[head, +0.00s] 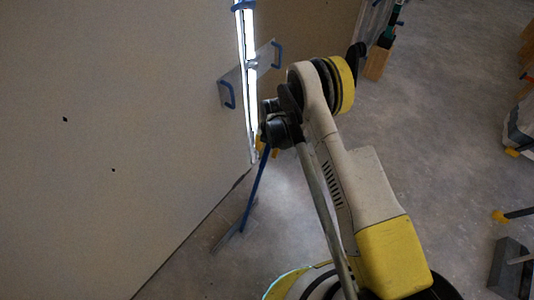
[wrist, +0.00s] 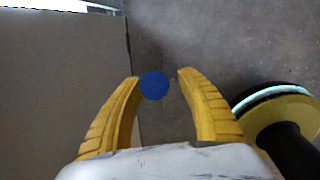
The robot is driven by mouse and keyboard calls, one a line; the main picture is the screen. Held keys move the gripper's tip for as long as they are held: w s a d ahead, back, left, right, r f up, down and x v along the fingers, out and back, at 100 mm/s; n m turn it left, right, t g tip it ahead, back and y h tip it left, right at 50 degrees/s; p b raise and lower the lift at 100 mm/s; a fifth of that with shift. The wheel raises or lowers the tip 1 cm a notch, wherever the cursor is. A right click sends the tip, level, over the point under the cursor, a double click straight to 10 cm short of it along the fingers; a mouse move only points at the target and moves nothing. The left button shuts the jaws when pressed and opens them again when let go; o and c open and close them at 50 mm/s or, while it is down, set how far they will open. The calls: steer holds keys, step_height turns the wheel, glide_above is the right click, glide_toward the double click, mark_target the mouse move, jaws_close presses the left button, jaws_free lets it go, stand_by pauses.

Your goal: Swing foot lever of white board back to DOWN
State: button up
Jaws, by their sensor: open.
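The white board (head: 130,120) stands upright and fills the left of the head view; its face also shows at the left of the wrist view (wrist: 60,60). The foot lever (head: 253,195) is a blue bar rising at a slant from a flat metal foot (head: 230,238) on the floor by the board's lower edge. In the wrist view, its round blue end (wrist: 154,85) lies between my fingertips, with a gap on either side. My gripper (wrist: 160,77) is open. In the head view my arm mostly hides the gripper and the lever's top.
A metal plate with blue handles (head: 228,93) crosses the bright gap at the board's edge. My round yellow base is close at the right of the wrist view. Open concrete floor (head: 440,130) lies right; a grey metal box (head: 510,268) stands at lower right.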

steer(key=shift+f, duration=0.35)
jaws_close()
steer(key=shift+a+r, duration=0.1)
